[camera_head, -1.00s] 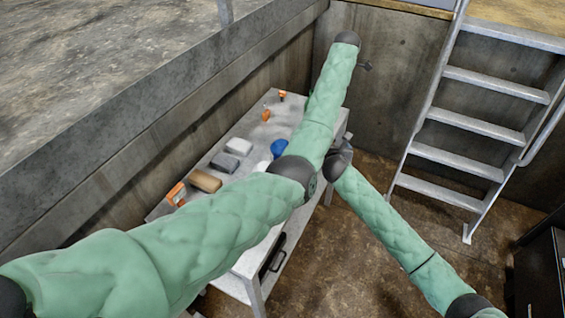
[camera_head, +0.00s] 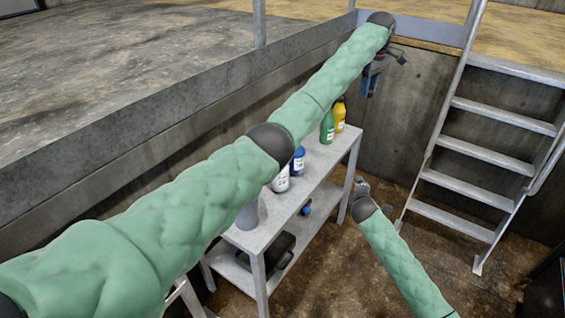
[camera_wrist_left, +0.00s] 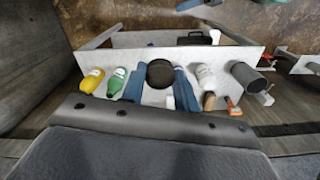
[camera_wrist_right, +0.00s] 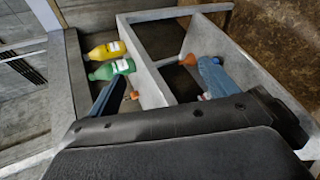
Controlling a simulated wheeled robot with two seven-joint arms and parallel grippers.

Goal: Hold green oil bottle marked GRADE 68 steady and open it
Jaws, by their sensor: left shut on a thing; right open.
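The green bottle (camera_head: 327,127) with a white label stands near the far end of the shelf table, beside a yellow bottle (camera_head: 340,113). It also shows in the left wrist view (camera_wrist_left: 117,84) and the right wrist view (camera_wrist_right: 112,69). The label is too small to read. My left gripper (camera_head: 371,84) is up above and beyond the bottles. In its wrist view its blue fingers are shut on a dark round object (camera_wrist_left: 160,73). My right gripper (camera_head: 360,187) is open and empty, low beside the table's right side, apart from the green bottle.
The grey table (camera_head: 314,172) also holds a blue bottle (camera_head: 298,160), a white bottle (camera_head: 281,180) and a grey cylinder (camera_head: 247,215). A black case (camera_head: 268,254) lies on its lower shelf. A metal ladder (camera_head: 490,155) stands at the right. A concrete wall runs behind the table.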

